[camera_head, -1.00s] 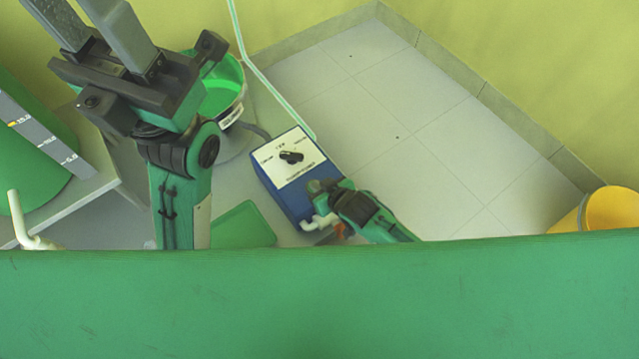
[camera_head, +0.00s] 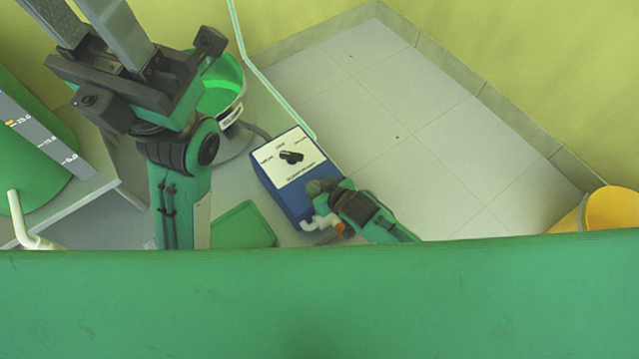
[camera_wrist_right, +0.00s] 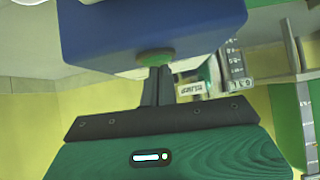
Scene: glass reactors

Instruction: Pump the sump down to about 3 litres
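A blue pump box (camera_head: 282,188) with a white top plate and a black rotary knob (camera_head: 291,157) stands on the grey floor. My right gripper (camera_head: 322,189) is at the box's near right side. In the right wrist view its fingers (camera_wrist_right: 156,86) are together, their tips at a round green button (camera_wrist_right: 155,57) on the blue box (camera_wrist_right: 150,25), apparently touching it. My left gripper (camera_head: 88,22) is raised at upper left, its fingers apart and empty, tips cut off. A bucket (camera_head: 238,104) of green liquid stands behind the left arm, partly hidden. The knob's lettering is too small to read.
A green vessel (camera_head: 28,95) with a grey level scale (camera_head: 40,135) stands far left. A thin pale pipe (camera_head: 268,85) runs past the box. A yellow container (camera_head: 610,208) is at right. A green surface (camera_head: 320,305) fills the foreground. The tiled floor behind is clear.

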